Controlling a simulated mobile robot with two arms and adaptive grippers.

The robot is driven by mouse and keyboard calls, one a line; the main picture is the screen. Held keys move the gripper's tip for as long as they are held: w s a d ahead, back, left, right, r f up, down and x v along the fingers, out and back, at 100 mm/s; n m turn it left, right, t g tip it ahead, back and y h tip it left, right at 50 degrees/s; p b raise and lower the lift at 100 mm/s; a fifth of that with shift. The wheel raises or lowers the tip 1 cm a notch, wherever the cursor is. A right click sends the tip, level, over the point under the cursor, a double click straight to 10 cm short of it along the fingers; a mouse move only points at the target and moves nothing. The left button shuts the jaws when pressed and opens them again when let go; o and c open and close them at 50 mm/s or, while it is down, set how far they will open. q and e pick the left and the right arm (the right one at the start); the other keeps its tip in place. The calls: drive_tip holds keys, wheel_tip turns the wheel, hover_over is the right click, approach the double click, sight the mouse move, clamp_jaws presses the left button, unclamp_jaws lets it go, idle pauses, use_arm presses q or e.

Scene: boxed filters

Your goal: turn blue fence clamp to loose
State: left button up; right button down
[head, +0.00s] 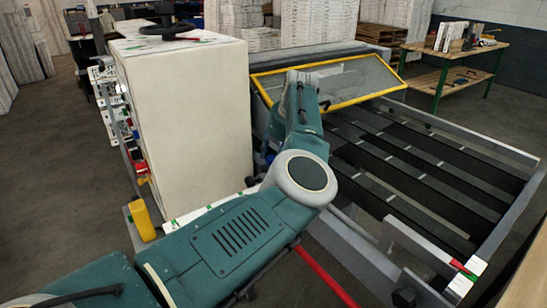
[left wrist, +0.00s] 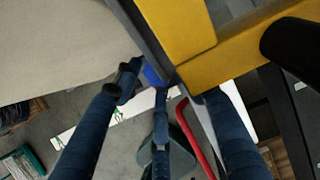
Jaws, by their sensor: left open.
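The blue fence clamp (left wrist: 152,75) shows as a small blue patch in the left wrist view, at the lower end of a dark grey bar beside a yellow part (left wrist: 215,65). My left gripper (left wrist: 160,88) is open, with its dark blue fingers spread around and just below the clamp. One fingertip is close to the clamp on its left; I cannot tell whether it touches. In the head view, my green left arm reaches to the machine's near left corner and hides most of the gripper and the clamp. My right gripper is not in view.
A tall cream cabinet (head: 185,125) stands close on the left. A yellow-framed clear guard (head: 330,82) tilts over the machine's dark slatted bed (head: 410,165). A red bar (head: 325,275) runs low in front. A green-legged workbench (head: 455,65) stands at the back right.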

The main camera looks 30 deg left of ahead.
use_arm(q)
drive_tip(key=shift+w+d+r, duration=0.15)
drive_tip(key=shift+r, duration=0.55)
drive_tip(key=v, duration=0.6)
drive_tip(key=shift+s+d+r, duration=0.25)
drive_tip(key=shift+s, duration=0.05)
